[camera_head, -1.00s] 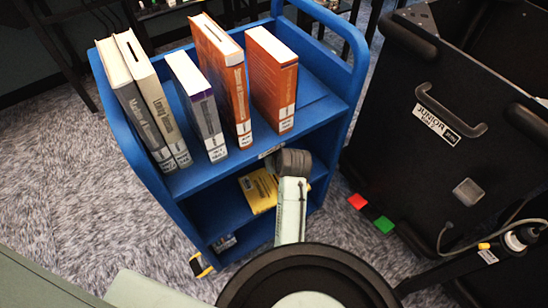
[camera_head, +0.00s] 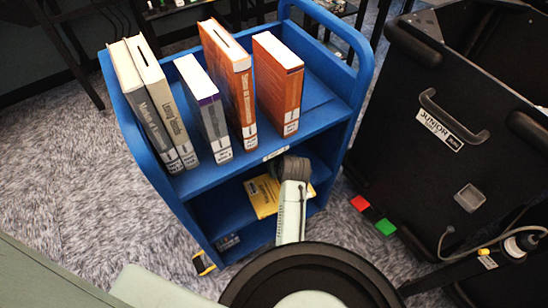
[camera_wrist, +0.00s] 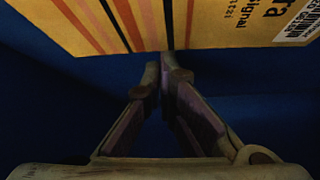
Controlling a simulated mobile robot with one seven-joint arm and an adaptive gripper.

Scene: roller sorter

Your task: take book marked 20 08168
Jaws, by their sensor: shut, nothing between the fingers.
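A yellow book (camera_head: 262,197) lies on the lower shelf of the blue cart in the head view. In the wrist view the yellow book (camera_wrist: 220,22), with orange and dark red stripes, fills the top, and a white label (camera_wrist: 299,22) shows at its upper right, cut off by the frame. I cannot read the mark 20 08168 on any book. My gripper (camera_wrist: 168,68) is shut and empty, its fingertips close to the book's near edge. I cannot tell whether they touch it. In the head view my arm hides part of the book and the fingers.
Several books, among them a grey one (camera_head: 204,108) and an orange one (camera_head: 278,85), stand on the top shelf of the blue cart (camera_head: 182,186). This shelf is above the yellow book. A black bin (camera_head: 400,120) stands to the right.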

